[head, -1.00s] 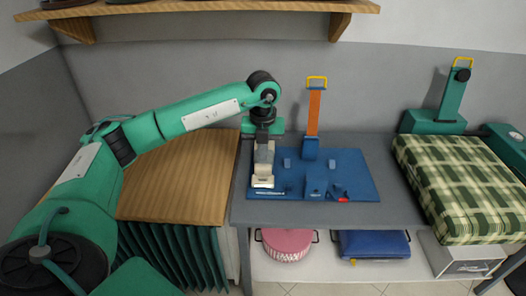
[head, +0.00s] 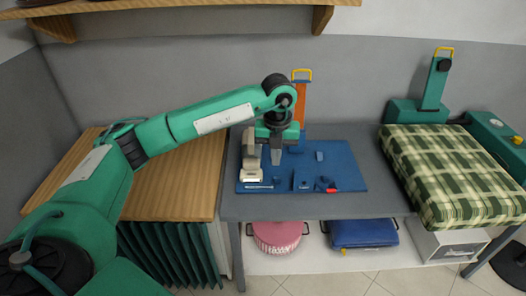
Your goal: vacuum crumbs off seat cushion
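The seat cushion (head: 455,172) is green and cream plaid and lies at the right; I cannot make out crumbs on it. A cream appliance, apparently the hand vacuum (head: 251,172), stands on the left part of a blue mat (head: 345,178) on the grey table. My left gripper (head: 276,158) points down over the mat, just right of the vacuum and seemingly apart from it. Its grey fingers look close together from this side, and any gap is hidden. My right gripper is out of view.
An orange upright with a yellow handle (head: 302,92) stands behind my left wrist. Small blue blocks sit on the mat. A green post (head: 436,85) rises behind the cushion. A wooden top (head: 185,180) lies left; a shelf (head: 190,18) hangs above. Bare grey table (head: 375,203) lies between mat and cushion.

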